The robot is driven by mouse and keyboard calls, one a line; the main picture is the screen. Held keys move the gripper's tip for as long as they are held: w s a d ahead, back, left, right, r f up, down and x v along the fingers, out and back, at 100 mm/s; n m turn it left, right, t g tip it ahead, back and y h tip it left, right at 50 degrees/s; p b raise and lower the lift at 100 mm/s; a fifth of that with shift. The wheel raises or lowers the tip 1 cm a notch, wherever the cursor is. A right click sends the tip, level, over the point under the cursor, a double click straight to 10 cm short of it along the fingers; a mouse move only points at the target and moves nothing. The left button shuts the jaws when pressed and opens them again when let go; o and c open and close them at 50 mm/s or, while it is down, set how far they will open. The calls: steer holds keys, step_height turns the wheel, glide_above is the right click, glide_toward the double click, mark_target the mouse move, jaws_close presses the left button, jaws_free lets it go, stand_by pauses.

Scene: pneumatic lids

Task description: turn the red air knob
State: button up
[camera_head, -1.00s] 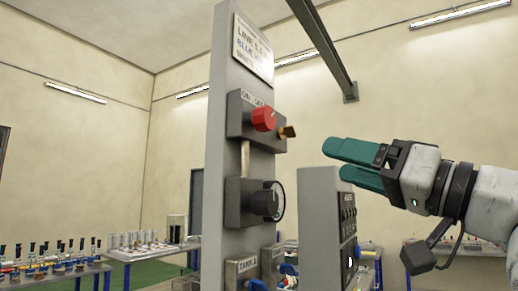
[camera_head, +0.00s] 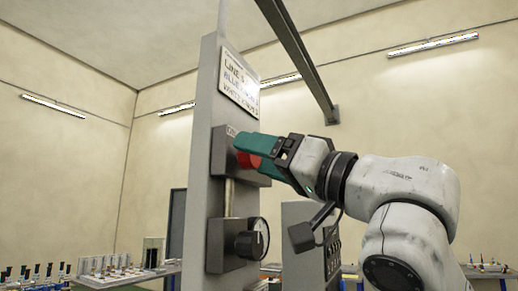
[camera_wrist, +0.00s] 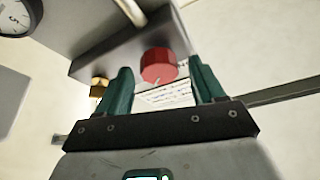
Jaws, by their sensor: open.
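The red air knob (camera_wrist: 158,66) sits on a grey box (camera_wrist: 125,45) and shows between my two green fingers in the wrist view. In the head view the red knob (camera_head: 246,160) is mostly hidden behind the fingers. My gripper (camera_head: 250,150) is at the knob, with its fingers pointing at the panel. In the wrist view my gripper (camera_wrist: 160,85) is open, with one finger on each side of the knob. I cannot tell whether either finger touches it.
A brass fitting (camera_wrist: 99,86) is close to one finger. A lower grey cabinet (camera_head: 297,213) stands to the right. Tables with glassware stand behind.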

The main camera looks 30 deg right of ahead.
steer(key=shift+w+a+r, duration=0.1)
steer(key=shift+w+a, duration=0.05)
steer(key=shift+w, duration=0.2)
steer(key=shift+c, duration=0.2)
steer(key=c, duration=1)
steer(key=shift+n, duration=0.5)
steer(key=shift+n+g+y+p, duration=0.25)
steer(key=shift+n+g+y, duration=0.95)
steer(key=shift+n, duration=2.65)
steer(key=shift+n+g+y+p, duration=0.45)
steer(key=shift+n+g, duration=1.3)
steer(key=shift+n, duration=2.15)
steer(key=shift+n+g+y+p, duration=0.1)
steer(key=shift+n+g+y, duration=1.15)
steer(key=shift+n, duration=2.6)
steer(key=shift+g, duration=0.4)
